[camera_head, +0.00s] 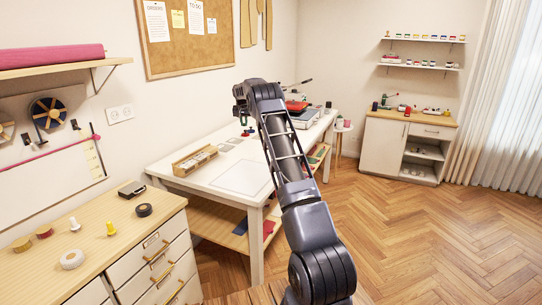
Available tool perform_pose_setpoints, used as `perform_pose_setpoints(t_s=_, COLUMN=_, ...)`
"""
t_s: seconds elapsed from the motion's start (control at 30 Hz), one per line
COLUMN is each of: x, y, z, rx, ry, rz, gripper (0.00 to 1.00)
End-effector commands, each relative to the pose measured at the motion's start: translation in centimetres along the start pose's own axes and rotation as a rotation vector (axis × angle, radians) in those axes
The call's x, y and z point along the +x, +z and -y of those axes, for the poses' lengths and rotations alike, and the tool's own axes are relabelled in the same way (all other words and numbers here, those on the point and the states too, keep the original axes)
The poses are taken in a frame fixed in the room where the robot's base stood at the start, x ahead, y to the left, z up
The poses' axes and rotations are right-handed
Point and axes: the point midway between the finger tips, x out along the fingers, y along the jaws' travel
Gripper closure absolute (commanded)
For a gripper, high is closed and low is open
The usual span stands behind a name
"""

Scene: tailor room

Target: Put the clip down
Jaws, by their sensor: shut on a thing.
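My gripper (242,116) is at the far end of my raised arm, over the back part of the white work table (215,178). It is small and dark in this view and points downward. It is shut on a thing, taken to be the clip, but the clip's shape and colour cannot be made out. A small blue and red item (248,132) shows just below the gripper. I cannot tell whether it touches the gripper or lies on the table.
The white table holds a wooden tray (194,160), a pale square sheet (242,177) and red and grey equipment (304,115) at the back. A drawer cabinet (120,240) with small items stands front left. A white cabinet (384,146) stands far right. The floor between is clear.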

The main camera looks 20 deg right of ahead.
Motion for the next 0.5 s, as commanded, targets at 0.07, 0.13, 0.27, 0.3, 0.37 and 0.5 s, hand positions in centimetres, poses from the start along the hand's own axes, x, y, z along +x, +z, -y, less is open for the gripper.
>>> perform_pose_setpoints(t_s=0.07, x=0.2, y=-0.7, z=-2.2, rx=0.024, ry=0.009, rz=-0.001, gripper=1.0)
perform_pose_setpoints(t_s=0.13, x=0.2, y=-1.0, z=-3.4, rx=0.038, ry=0.015, rz=-0.002, gripper=1.0)
perform_pose_setpoints(t_s=0.27, x=0.5, y=-1.3, z=-4.8, rx=0.053, ry=0.021, rz=-0.001, gripper=1.0)
perform_pose_setpoints(t_s=0.3, x=0.8, y=-1.2, z=-5.0, rx=0.055, ry=0.022, rz=0.0, gripper=1.0)
perform_pose_setpoints(t_s=0.37, x=1.4, y=-0.9, z=-5.1, rx=0.056, ry=0.023, rz=0.001, gripper=1.0)
perform_pose_setpoints(t_s=0.5, x=4.0, y=0.1, z=-5.1, rx=0.056, ry=0.023, rz=0.002, gripper=1.0)
